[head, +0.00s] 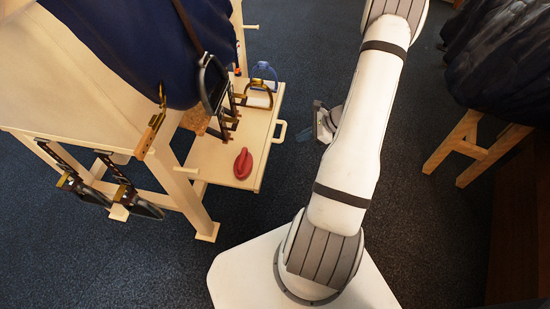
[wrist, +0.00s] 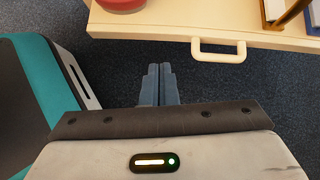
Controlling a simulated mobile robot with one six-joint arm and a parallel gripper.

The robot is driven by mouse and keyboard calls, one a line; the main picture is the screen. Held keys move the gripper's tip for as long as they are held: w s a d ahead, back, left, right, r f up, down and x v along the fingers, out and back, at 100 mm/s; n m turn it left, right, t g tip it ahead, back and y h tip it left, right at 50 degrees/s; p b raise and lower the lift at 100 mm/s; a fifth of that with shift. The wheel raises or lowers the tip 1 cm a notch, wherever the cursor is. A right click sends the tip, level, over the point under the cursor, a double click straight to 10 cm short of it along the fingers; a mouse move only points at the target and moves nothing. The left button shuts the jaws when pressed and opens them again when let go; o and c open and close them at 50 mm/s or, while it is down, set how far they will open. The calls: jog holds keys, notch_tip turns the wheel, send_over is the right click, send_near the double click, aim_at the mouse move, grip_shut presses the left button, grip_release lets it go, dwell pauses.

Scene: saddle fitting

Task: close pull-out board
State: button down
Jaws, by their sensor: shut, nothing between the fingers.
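The pull-out board (head: 215,160) is out from the wooden stand in the head view, with a light handle (head: 281,131) on its right edge. In the wrist view the board's edge (wrist: 160,33) crosses the top, and its handle (wrist: 218,50) stands out from it. My gripper (wrist: 158,70) is shut and empty, its fingertips close together over the dark floor, just short of the board and to the left of the handle. In the head view my gripper (head: 314,132) is partly hidden behind my arm, to the right of the handle and apart from it.
On the board are a red oval object (head: 243,164), a brass stirrup (head: 259,92) and a blue stirrup (head: 264,74), with dark-framed pieces along its inner side. A saddle stand (head: 190,200) rises at the left. Another wooden stand (head: 470,145) is at the right. Dark floor lies between.

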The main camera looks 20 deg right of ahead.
jog(key=w+a+f+b, duration=0.2)
jog(key=a+f, duration=0.1)
jog(key=f, duration=0.2)
jog(key=w+a+f+m+b, duration=0.1)
jog(key=w+a+f+b, duration=0.2)
jog(key=f, duration=0.3)
jog(key=shift+w+a+f+m+t, duration=0.3)
jog(key=shift+w+a, duration=0.05)
jog(key=shift+a, duration=0.4)
